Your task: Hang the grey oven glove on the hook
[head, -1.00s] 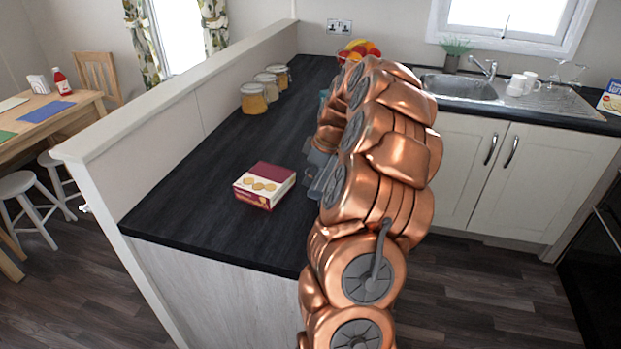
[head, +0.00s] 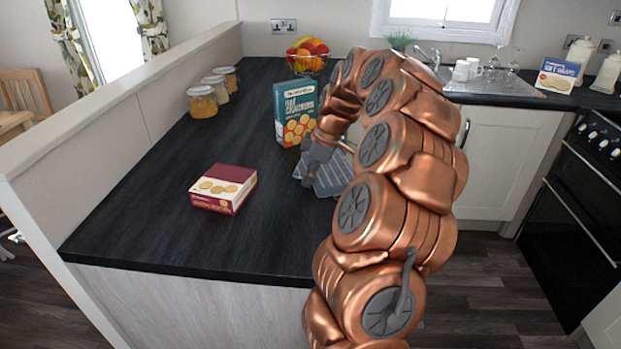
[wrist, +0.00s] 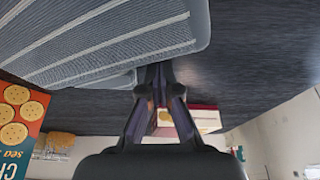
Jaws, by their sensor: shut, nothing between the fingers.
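The grey oven glove (head: 334,174), with pale stripes, lies on the dark worktop, partly hidden behind my arm in the head view. It fills the upper left of the wrist view (wrist: 100,40). My gripper (head: 303,172) is low over the worktop, at the glove's left edge in the head view. In the wrist view its fingers (wrist: 160,75) are together beside the glove's edge, with nothing held. Whether they touch the glove I cannot tell. A small pale piece (head: 14,236) juts from the partition's outer side at far left; I cannot tell if it is the hook.
A maroon and cream biscuit box (head: 223,188) lies left of my gripper. A teal cracker box (head: 296,112) stands behind it. Jars (head: 203,101) line the partition (head: 120,112), and a fruit bowl (head: 306,62) is at the back. The worktop's front left is clear.

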